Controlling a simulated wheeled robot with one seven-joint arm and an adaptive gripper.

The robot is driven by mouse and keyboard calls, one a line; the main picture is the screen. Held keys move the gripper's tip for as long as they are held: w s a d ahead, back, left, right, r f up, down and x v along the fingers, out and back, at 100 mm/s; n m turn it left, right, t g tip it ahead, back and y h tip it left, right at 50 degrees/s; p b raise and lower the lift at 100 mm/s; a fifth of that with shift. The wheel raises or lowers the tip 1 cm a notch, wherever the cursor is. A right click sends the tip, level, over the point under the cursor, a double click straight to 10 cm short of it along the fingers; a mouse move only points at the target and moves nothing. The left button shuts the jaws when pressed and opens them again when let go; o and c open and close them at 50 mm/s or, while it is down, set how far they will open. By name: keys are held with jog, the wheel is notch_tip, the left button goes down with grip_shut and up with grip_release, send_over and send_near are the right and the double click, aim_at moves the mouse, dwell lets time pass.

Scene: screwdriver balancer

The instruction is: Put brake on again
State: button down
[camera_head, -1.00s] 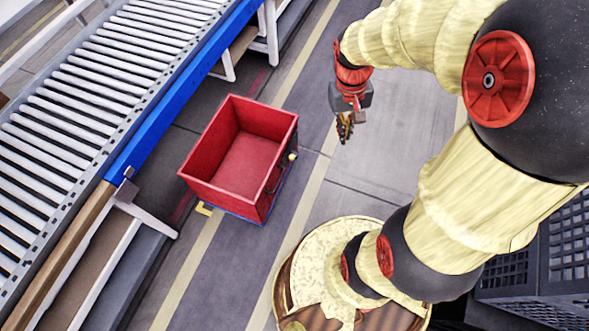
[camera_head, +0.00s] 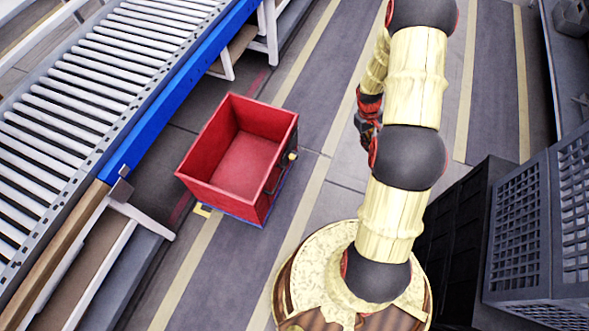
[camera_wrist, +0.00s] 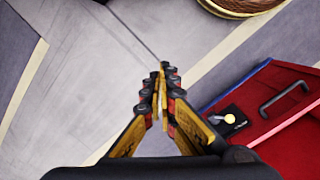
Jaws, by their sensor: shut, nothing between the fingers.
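A red open-topped cart (camera_head: 222,190) stands on the floor at the centre left of the head view, and looks empty. A small yellow knob (camera_head: 291,156) on a dark plate sits on its right side, and I take it to be the brake. In the wrist view the knob (camera_wrist: 229,118) is to the right of the fingers, beside a dark handle (camera_wrist: 285,98) on the cart's red wall (camera_wrist: 300,150). My gripper (camera_wrist: 163,70) is shut and empty, pointing at bare floor, apart from the knob. In the head view it is partly hidden behind my arm.
A roller conveyor (camera_head: 120,70) with a blue side rail (camera_head: 190,85) runs along the left of the cart. Dark grey crates (camera_head: 530,220) stand at the right. The floor between the cart and my arm is clear.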

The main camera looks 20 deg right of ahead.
jog(key=d+f+n+t+b, duration=0.1)
jog(key=d+f+n, duration=0.15)
jog(key=f, duration=1.25)
jog(key=d+f+n+t+b, duration=0.15)
jog(key=f+n, duration=0.25)
jog(key=f, duration=1)
jog(key=a+f+n+t+y+b, duration=0.1)
jog(key=a+f+n+t, duration=0.15)
jog(key=f, duration=0.65)
jog(key=a+f+n+t+y, duration=0.2)
jog(key=a+f+n, duration=0.15)
jog(key=f, duration=0.55)
jog(key=w+a+f+n+t+y, duration=0.25)
jog(key=a+n+t+y, duration=0.2)
jog(key=a+n, duration=0.65)
jog(key=w+a+r+n+t+y, duration=0.1)
jog(key=a+r+n+t+y, duration=0.1)
jog(key=r, duration=0.5)
jog(key=w+a+r+n+t+y, duration=0.1)
jog(key=w+a+r+n+y, duration=0.1)
jog(key=r+n, duration=0.5)
jog(key=shift+a+r+t+y, duration=0.35)
jog(key=shift+a+r+y, duration=0.3)
jog(key=shift+y, duration=0.6)
